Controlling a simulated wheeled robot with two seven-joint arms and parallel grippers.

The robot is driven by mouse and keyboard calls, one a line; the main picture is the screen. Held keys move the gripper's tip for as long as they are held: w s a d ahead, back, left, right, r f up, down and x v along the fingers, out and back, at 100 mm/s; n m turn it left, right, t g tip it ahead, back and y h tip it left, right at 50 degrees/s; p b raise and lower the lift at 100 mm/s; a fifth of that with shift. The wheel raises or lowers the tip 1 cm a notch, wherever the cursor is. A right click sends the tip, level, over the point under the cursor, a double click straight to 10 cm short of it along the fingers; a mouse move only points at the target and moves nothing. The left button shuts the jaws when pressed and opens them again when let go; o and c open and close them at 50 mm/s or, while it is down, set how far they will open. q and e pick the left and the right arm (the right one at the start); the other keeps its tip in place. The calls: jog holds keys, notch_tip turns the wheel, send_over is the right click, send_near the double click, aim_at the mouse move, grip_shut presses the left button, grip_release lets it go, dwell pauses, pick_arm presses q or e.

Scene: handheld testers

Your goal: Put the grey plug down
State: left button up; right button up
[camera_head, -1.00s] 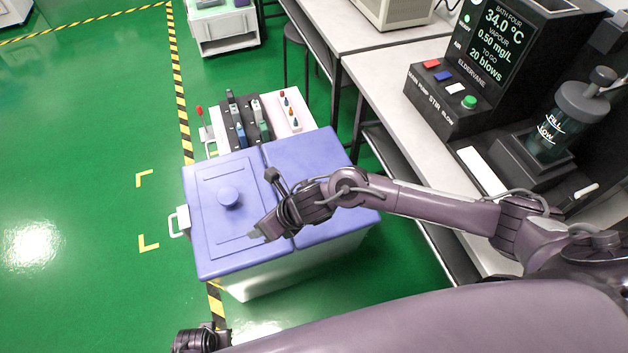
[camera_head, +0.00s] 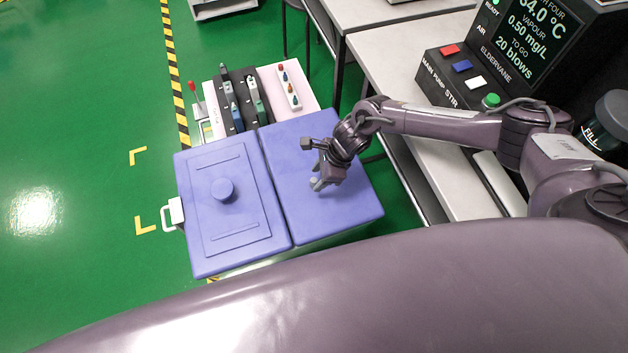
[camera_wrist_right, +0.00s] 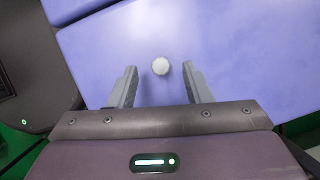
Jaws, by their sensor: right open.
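The grey plug (camera_wrist_right: 161,66) shows in the right wrist view as a small, pale round top against the blue right-hand lid (camera_wrist_right: 240,55). It lies between the two fingers, with a visible gap on each side. My right gripper (camera_head: 318,184) is open over the right-hand lid (camera_head: 345,205) in the head view, its fingers pointing down. The plug cannot be made out in the head view. How far the fingertips are above the lid is hard to tell. My left gripper is not in view.
A left-hand blue lid with a round knob (camera_head: 223,190) adjoins the right one. Behind them stand a dark rack of handheld testers (camera_head: 238,100) and a pale tray with small coloured-tip pieces (camera_head: 289,85). A bench with a black pump console (camera_head: 470,75) is at the right.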

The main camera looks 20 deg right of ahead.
jog(key=shift+x, duration=1.1)
grip_shut()
jog(key=shift+r, duration=0.1)
